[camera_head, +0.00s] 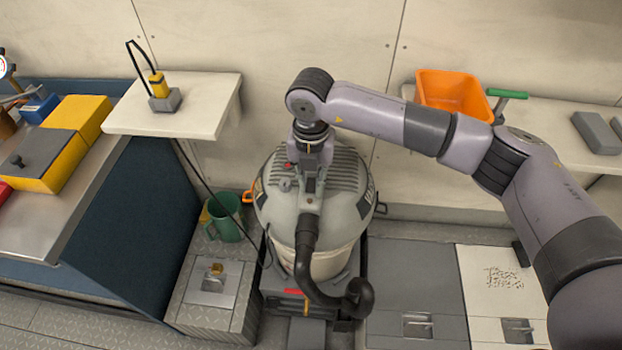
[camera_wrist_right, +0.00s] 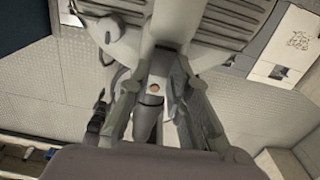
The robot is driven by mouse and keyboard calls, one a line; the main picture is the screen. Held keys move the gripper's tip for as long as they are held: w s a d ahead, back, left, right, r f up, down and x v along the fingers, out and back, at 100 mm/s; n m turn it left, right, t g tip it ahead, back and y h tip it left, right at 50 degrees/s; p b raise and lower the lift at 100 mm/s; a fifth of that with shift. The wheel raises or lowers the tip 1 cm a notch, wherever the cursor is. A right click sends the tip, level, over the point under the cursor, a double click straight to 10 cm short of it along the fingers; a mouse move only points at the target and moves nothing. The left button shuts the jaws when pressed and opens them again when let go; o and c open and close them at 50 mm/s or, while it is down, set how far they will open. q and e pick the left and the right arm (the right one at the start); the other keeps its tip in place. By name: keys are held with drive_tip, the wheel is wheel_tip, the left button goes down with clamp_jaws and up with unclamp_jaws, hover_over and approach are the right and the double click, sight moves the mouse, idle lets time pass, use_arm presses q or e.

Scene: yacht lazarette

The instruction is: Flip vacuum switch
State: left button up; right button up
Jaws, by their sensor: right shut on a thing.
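My right gripper (camera_head: 309,190) comes down from above and is shut on a grey part at the front of the vacuum's lid. In the right wrist view its two fingers (camera_wrist_right: 158,105) stand either side of this part, near a small orange-brown dot. My left gripper is out of view.
A pale shelf (camera_head: 212,100) at left holds a yellow-and-grey device with a black cord. An orange bin (camera_head: 453,92) stands on the right shelf. A green bucket (camera_head: 225,216) stands left of the vacuum. Floor hatches (camera_head: 415,262) lie right of it.

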sight(312, 180)
clamp_jaws()
drive_tip(key=shift+w+g, duration=0.2)
drive_tip(key=shift+g, duration=0.5)
drive_tip(key=o, duration=0.7)
unclamp_jaws()
drive_tip(key=shift+r, duration=0.15)
drive_tip(key=r, duration=0.4)
drive_tip(key=w+r, duration=0.1)
drive_tip(key=r, duration=0.6)
drive_tip(key=shift+w+d+r, duration=0.2)
drive_tip(key=shift+w+r, duration=0.05)
drive_tip(key=shift+r, duration=0.1)
drive_tip(key=shift+c, duration=0.4)
